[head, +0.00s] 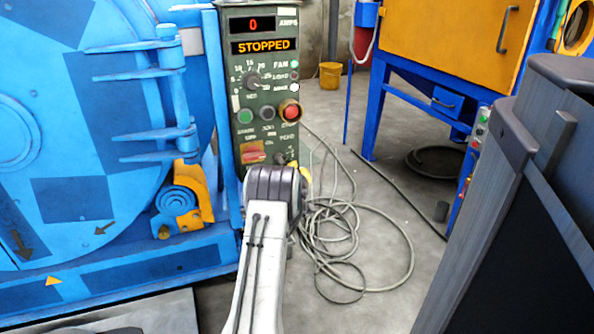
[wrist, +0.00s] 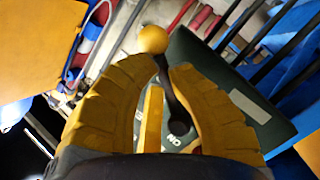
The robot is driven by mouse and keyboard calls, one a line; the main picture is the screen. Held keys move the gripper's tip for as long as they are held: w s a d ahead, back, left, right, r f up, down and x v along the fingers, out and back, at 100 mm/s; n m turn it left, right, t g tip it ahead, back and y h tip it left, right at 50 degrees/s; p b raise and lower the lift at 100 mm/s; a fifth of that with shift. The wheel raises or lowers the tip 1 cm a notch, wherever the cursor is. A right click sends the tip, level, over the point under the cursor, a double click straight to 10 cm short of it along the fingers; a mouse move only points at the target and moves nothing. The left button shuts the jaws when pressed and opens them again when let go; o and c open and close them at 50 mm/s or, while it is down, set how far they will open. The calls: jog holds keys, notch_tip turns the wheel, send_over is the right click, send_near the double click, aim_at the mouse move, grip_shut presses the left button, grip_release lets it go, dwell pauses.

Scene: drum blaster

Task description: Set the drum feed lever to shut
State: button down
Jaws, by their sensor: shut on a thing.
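In the wrist view, a lever with a yellow ball knob (wrist: 153,39) and a dark rod (wrist: 173,103) rises from a pivot on a dark green panel (wrist: 197,62). My gripper (wrist: 165,68) has its two yellow ribbed fingers closed in on either side of the rod, just below the knob. The knob stands out past the fingertips. A flat yellow bar (wrist: 152,118) shows between the fingers, beside the rod. White lettering like "ON" lies near the pivot. In the head view my arm hides the lever and nearly all of my gripper.
In the head view, the control panel (head: 263,112) reads 0 amps and "STOPPED". The blue drum machine (head: 80,185) stands at left. Coiled cable (head: 345,285) lies on the floor at right. A blue-framed orange cabinet (head: 450,40) stands behind. Grey floor between them is partly clear.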

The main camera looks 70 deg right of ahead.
jog(key=shift+w+a+f+m+y, duration=0.3)
jog(key=shift+w+f+m+y, duration=0.2)
jog(key=shift+f+m, duration=0.2)
dwell(0.6)
jog(key=c, duration=1.1)
grip_release()
jog(key=shift+d, duration=0.1)
jog(key=shift+r, duration=0.1)
jog(key=shift+s+r, duration=0.1)
jog(key=v, duration=1.2)
